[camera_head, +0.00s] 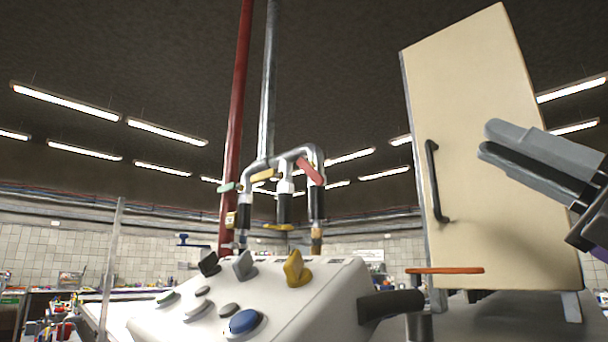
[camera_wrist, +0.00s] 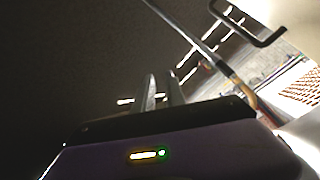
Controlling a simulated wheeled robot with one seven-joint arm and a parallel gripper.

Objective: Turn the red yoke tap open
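The red tap lever (camera_head: 310,171) sits on the right-hand pipe of a metal pipe cluster (camera_head: 285,158), tilted down to the right. A green lever (camera_head: 228,187) and a yellow lever (camera_head: 263,174) sit on the neighbouring pipes. My gripper (camera_head: 486,139) is at the right, in front of the tall cream door, well apart from the red lever. In the wrist view, the two fingers (camera_wrist: 161,78) stand with a narrow gap between them and hold nothing that shows. The red lever cannot be made out in the wrist view.
A white machine (camera_head: 220,310) with several knobs and a black handle (camera_head: 392,304) stands below the pipes. The cream door (camera_head: 480,130) has a black handle (camera_head: 433,180). A flat orange bar (camera_head: 445,270) lies low before it. A red pipe (camera_head: 238,100) rises behind.

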